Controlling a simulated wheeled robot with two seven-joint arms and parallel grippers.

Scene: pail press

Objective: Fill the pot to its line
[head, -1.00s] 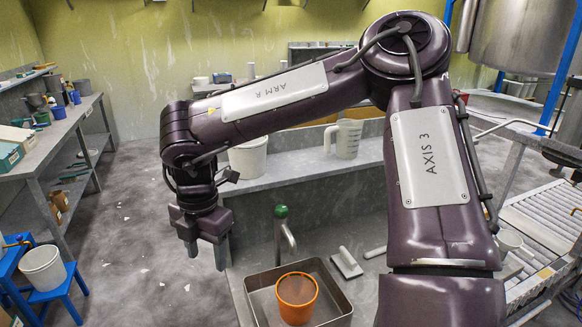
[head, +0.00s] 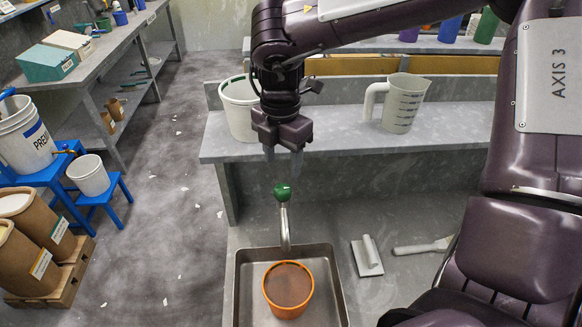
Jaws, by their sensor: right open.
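An orange pot (head: 288,305) stands upright in a shallow metal sink (head: 341,300), with a dull brown surface inside; I cannot make out a line on it. A curved metal tap (head: 285,228) with a green knob (head: 283,192) stands at the back edge of the sink, behind the pot. No stream of water shows. My right gripper (head: 283,164) is open, pointing down, with its fingers just above the green knob in the picture; I cannot tell whether they touch it. My left gripper is not in view.
A white bucket (head: 240,111) and a grey measuring jug (head: 403,103) stand on the ledge behind. A float (head: 367,256) and a trowel (head: 424,247) lie right of the sink. Blue steps (head: 107,205) with pails stand left, across open floor.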

